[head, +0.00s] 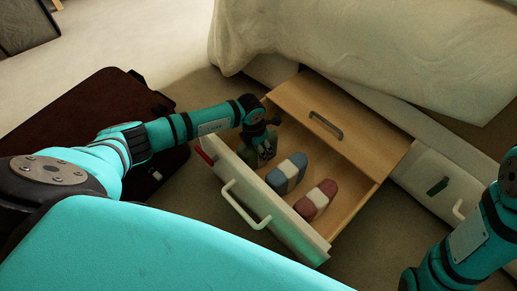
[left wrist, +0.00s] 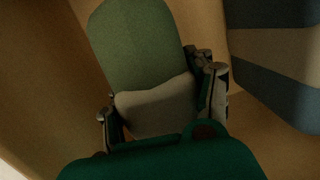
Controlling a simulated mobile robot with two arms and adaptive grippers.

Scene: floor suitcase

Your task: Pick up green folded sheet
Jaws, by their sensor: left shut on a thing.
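The green folded sheet, green with a pale band, lies in the open drawer in the head view and fills the middle of the left wrist view (left wrist: 138,45). My left gripper (head: 262,143) reaches down into the drawer's left part. Its fingers (left wrist: 162,108) sit on either side of the sheet, around the pale band, and are shut on it. The gripper hides part of the sheet in the head view. I cannot tell whether the sheet is clear of the drawer floor. My right arm shows at the right edge, but its gripper is out of view.
The open wooden drawer (head: 345,165) has a white front with a handle. A blue and white folded sheet (head: 287,174) and a red and white one (head: 316,200) lie beside the green one. A dark suitcase (head: 85,120) lies on the floor at left. A bed (head: 370,45) stands behind.

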